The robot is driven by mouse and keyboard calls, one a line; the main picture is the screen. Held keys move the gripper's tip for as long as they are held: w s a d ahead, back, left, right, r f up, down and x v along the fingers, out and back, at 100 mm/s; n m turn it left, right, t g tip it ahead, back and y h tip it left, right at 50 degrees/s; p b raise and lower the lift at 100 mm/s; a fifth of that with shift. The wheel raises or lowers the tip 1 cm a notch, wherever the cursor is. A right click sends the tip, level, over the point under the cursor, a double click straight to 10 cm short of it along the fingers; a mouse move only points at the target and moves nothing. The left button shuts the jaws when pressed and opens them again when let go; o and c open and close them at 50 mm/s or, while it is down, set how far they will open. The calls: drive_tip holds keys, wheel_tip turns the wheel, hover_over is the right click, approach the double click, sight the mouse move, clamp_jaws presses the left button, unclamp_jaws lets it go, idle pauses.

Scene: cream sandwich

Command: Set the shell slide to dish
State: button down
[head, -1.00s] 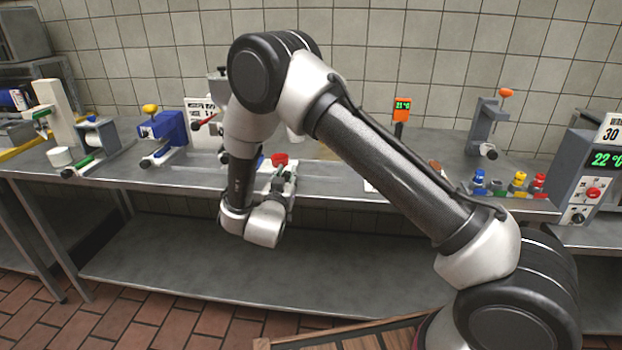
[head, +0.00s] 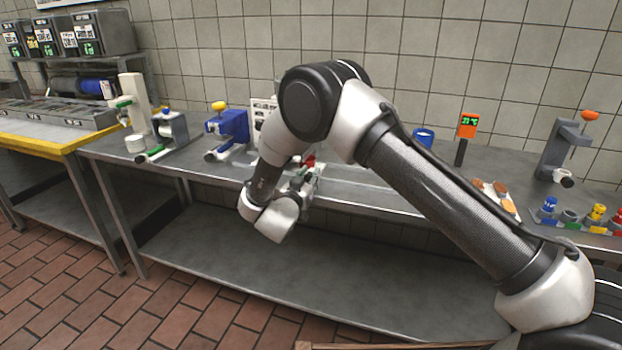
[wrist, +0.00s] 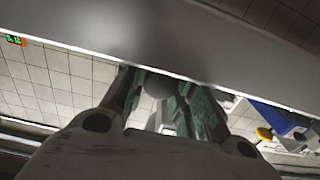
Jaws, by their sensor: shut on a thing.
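My gripper (head: 306,183) is at the front edge of the steel bench, in front of a red knob (head: 309,161). In the wrist view my gripper (wrist: 165,95) shows two greenish fingers, shut on a small grey rounded part (wrist: 158,86) between them. I cannot tell from this part whether it is the shell slide's handle. No slide scale or dish mark is readable. My arm hides most of the fixture behind the gripper.
A blue fixture with a yellow knob (head: 218,107) and a grey one with a green handle (head: 150,155) stand to the left. A blue cup (head: 423,137), an orange display (head: 467,126) and a grey press (head: 562,150) stand to the right. The steel bench (head: 345,190) has some bare surface.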

drive_tip(key=c, duration=1.1)
unclamp_jaws()
drive_tip(key=shift+c, duration=0.2)
drive_tip(key=v, duration=1.2)
drive_tip(key=shift+c, duration=0.5)
